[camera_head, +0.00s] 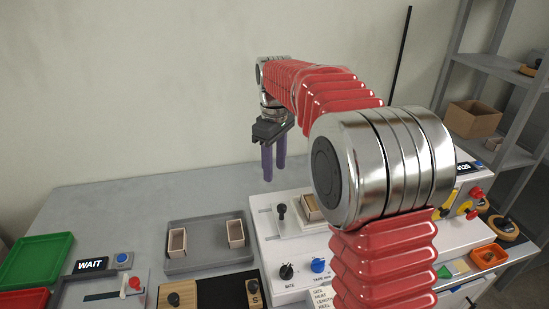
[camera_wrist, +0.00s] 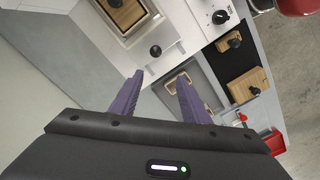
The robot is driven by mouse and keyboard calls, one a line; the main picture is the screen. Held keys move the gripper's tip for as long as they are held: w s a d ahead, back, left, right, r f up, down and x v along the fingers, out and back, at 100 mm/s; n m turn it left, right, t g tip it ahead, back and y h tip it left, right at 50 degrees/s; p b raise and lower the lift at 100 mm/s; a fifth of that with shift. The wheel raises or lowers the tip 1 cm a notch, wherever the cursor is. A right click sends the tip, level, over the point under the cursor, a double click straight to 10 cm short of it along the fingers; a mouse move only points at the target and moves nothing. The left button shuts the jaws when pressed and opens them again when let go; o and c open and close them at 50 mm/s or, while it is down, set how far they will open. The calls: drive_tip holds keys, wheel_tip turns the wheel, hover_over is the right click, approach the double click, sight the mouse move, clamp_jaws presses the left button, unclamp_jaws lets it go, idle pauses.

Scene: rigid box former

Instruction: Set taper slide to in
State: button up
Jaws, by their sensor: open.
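No part in view carries a readable taper slide label. A black ball knob (camera_head: 282,210) stands on the white machine (camera_head: 262,222), beside a pale recess holding a small tan box (camera_head: 311,207); the knob also shows in the wrist view (camera_wrist: 155,50). I cannot tell from the labels which is the taper slide. My gripper (camera_head: 274,168) points down, open and empty, above and behind the black knob. Its purple fingers (camera_wrist: 160,84) touch nothing.
A grey tray (camera_head: 205,262) holds two small tan boxes. SIZE (camera_head: 286,271) and blue TAPE (camera_head: 318,265) dials sit on the machine's front. A WAIT sign (camera_head: 90,266), green tray (camera_head: 36,258) and red tray (camera_head: 22,300) are at left. My red arm hides the machine's middle.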

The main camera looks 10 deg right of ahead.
drive_tip(key=shift+r, duration=1.2)
drive_tip(key=s+r+m+t, duration=0.2)
drive_tip(key=s+r+m, duration=0.15)
drive_tip(key=s, duration=0.55)
drive_tip(key=s+f+m+t, duration=0.1)
drive_tip(key=s+f+m, duration=0.1)
drive_tip(key=s, duration=0.8)
drive_tip(key=s+f+m+t, duration=0.2)
drive_tip(key=s+f+m, duration=0.1)
drive_tip(key=s, duration=0.8)
drive_tip(key=shift+s+d+f+t, duration=0.2)
drive_tip(key=shift+s+f+t, duration=0.1)
drive_tip(key=shift+f, duration=0.35)
drive_tip(key=shift+m, duration=0.25)
drive_tip(key=shift+c, duration=0.4)
